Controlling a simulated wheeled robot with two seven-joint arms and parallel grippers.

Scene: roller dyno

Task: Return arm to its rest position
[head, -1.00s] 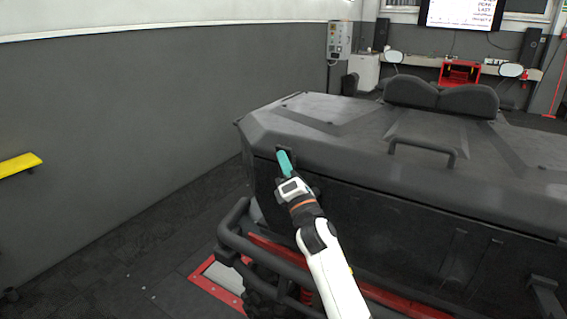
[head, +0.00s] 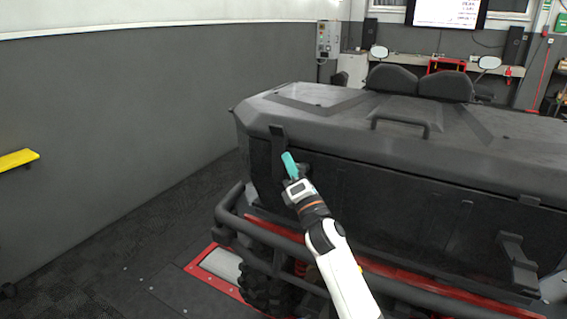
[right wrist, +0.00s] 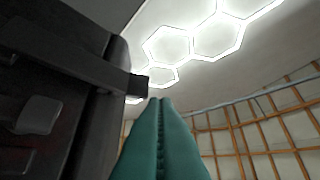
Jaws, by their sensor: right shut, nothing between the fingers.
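My right arm (head: 344,268) reaches up from the bottom of the head view, white with a black wrist. My right gripper (head: 287,157) has teal fingers, shut and empty, in front of the dark cargo box (head: 380,190) near its left end. A black latch (head: 277,138) on the box's edge stands just up and left of the fingertips, and I see a gap between them. In the right wrist view the teal fingers (right wrist: 160,105) are pressed together, and the dark box wall (right wrist: 60,100) fills the left side. My left gripper is not in view.
The vehicle's black tubular bumper (head: 300,246) with red trim runs below the box, close to my right forearm. A red-framed roller plate (head: 222,268) lies in the floor at lower left. A grey wall (head: 110,120) stands left, with open floor before it.

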